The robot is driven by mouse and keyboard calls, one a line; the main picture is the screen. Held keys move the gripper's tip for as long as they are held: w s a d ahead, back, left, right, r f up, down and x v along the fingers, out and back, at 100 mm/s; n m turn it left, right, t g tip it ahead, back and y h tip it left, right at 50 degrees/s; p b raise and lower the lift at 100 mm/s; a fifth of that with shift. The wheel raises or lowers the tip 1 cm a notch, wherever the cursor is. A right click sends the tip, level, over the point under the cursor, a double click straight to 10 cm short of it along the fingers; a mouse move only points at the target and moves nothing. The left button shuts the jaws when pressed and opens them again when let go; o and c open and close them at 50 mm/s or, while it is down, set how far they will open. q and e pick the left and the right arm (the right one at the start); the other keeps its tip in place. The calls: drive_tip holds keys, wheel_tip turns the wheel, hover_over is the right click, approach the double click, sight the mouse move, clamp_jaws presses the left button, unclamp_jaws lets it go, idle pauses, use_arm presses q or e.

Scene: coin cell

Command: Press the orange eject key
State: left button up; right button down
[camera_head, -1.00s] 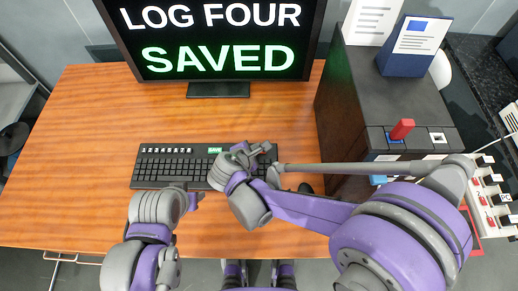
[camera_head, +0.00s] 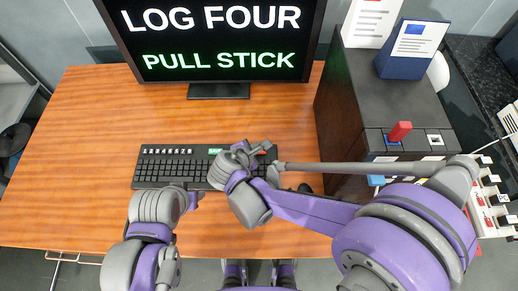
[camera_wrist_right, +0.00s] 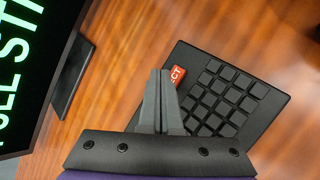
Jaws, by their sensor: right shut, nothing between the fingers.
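The orange-red eject key (camera_wrist_right: 178,76), with the letters "CT" showing, sits on the black keyboard (camera_wrist_right: 275,98) beside the dark number keys. My right gripper (camera_wrist_right: 161,76) is shut and empty, its fingertips right beside the key and covering part of it. I cannot tell whether they touch it. In the head view, the right gripper (camera_head: 262,149) is over the right part of the keyboard (camera_head: 165,168) and hides most of that area. My left gripper (camera_head: 193,200) is near the keyboard's front edge, and its jaws are too small to judge. The monitor (camera_head: 215,45) reads "LOG FOUR PULL STICK".
The wooden desk (camera_head: 85,130) is clear left of the keyboard. A dark cabinet (camera_head: 385,95) stands at the right with a red lever (camera_head: 400,131), a white-framed switch (camera_head: 434,140) and a blue item (camera_head: 376,180) at its front. A blue card stand (camera_head: 412,50) is on top.

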drive_tip(key=shift+r, duration=0.1)
wheel_tip(320, 180, up, 5)
drive_tip(key=p, duration=0.3)
drive_tip(key=shift+p, duration=0.4)
idle(0.7)
